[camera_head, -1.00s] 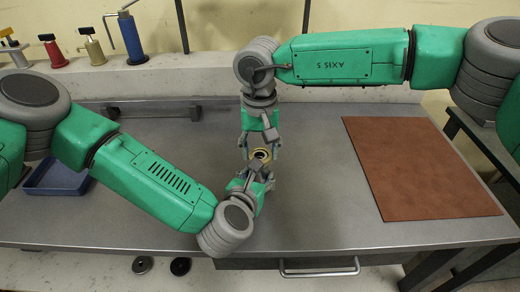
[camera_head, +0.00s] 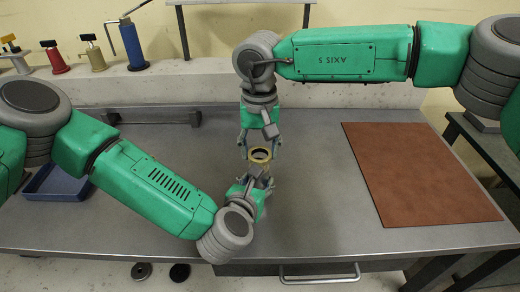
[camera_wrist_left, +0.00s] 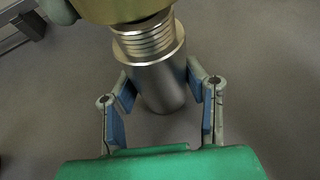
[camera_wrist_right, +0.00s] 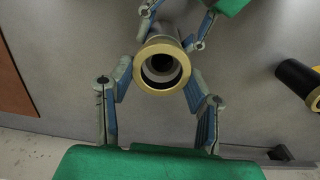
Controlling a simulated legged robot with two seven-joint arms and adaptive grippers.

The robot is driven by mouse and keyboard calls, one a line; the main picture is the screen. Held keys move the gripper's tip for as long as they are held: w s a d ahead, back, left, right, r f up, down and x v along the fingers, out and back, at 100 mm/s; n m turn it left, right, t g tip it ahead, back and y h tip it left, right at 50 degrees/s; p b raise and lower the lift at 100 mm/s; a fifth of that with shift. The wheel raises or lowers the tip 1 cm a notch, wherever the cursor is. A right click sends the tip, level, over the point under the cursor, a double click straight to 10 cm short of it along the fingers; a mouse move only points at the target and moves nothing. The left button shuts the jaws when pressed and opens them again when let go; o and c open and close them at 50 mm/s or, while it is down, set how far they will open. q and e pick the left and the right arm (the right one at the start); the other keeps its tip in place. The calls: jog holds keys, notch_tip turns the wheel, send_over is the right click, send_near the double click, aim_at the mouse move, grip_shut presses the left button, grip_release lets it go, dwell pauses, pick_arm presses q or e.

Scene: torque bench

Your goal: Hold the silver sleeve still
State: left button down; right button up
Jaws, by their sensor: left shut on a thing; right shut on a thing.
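The silver sleeve (camera_wrist_left: 160,85) has a threaded upper end and stands between the fingers of my left gripper (camera_wrist_left: 160,92), which is shut on it. A brass ring (camera_head: 259,155) sits at the sleeve's top, with several threads showing below it in the left wrist view (camera_wrist_left: 125,8). My right gripper (camera_wrist_right: 158,85) is shut on the brass ring from the far side. In the head view my left gripper (camera_head: 258,180) is below the ring and my right gripper (camera_head: 259,146) is at it. The sleeve is mostly hidden there.
A brown mat (camera_head: 415,172) lies at the right of the bench and a blue tray (camera_head: 57,183) at the left. A black cylinder with a brass rim (camera_wrist_right: 300,82) is at the right wrist view's right edge. A rail (camera_head: 155,117) runs along the back.

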aim_at(260, 159)
pick_arm(q)
jog(key=shift+s+f, duration=0.1)
jog(key=shift+f, duration=0.05)
pick_arm(e)
jog(key=shift+d+r, duration=0.1)
jog(key=shift+r, duration=1.9)
pick_arm(q)
jog(key=c, duration=0.8)
grip_release()
jog(key=shift+c, duration=0.2)
pick_arm(e)
jog(key=shift+w, duration=0.1)
pick_arm(q)
jog(key=v, duration=1.1)
jog(key=shift+s+a, duration=0.15)
jog(key=shift+s, duration=0.25)
pick_arm(e)
jog(key=shift+f, duration=0.1)
